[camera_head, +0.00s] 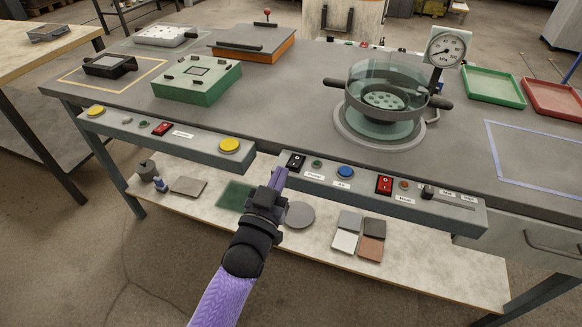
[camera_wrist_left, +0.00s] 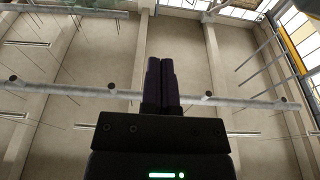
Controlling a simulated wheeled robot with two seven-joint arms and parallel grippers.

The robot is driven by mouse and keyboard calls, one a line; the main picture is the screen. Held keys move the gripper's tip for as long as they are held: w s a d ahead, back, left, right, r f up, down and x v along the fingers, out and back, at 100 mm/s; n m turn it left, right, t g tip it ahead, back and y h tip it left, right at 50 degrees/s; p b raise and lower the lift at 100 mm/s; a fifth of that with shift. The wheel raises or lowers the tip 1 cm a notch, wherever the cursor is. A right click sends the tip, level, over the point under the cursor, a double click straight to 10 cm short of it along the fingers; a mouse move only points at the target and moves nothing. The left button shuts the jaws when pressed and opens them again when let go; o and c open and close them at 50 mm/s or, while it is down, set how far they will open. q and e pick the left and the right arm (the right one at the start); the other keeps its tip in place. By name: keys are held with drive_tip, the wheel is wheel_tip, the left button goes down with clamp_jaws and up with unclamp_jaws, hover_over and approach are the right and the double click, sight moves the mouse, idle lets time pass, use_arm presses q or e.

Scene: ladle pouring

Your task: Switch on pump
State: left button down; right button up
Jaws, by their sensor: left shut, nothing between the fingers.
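The pump switch (camera_head: 296,160) is a small black rocker on the front control strip, beside a green lamp (camera_head: 317,164) and a small white label that seems to read "Pump". Whether the rocker is on or off is too small to tell. My left gripper (camera_head: 280,173) is shut and empty. Its fingertips are just left of the pump switch and slightly nearer to me; whether they touch the strip I cannot tell. In the left wrist view, the shut fingers (camera_wrist_left: 160,80) point up against a wall with pipes, and no switch shows. My right gripper is not in view.
A blue button (camera_head: 346,172) and a red switch (camera_head: 384,185) are to the right on the same strip. A glass vessel (camera_head: 388,90) with a gauge (camera_head: 447,47) stands behind. The left strip has yellow buttons (camera_head: 229,146). A lower shelf (camera_head: 320,240) holds several flat samples.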

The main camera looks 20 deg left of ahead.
sight(290, 174)
use_arm(q)
drive_tip(key=b+x, duration=0.1)
drive_tip(key=x, duration=0.2)
drive_tip(key=b+x, duration=0.1)
drive_tip(key=x, duration=0.2)
drive_tip(key=shift+f, duration=0.25)
wheel_tip(290, 174, down, 3)
drive_tip(key=shift+w+f+b, duration=0.1)
drive_tip(key=shift+b, duration=0.85)
drive_tip(key=shift+f, duration=0.2)
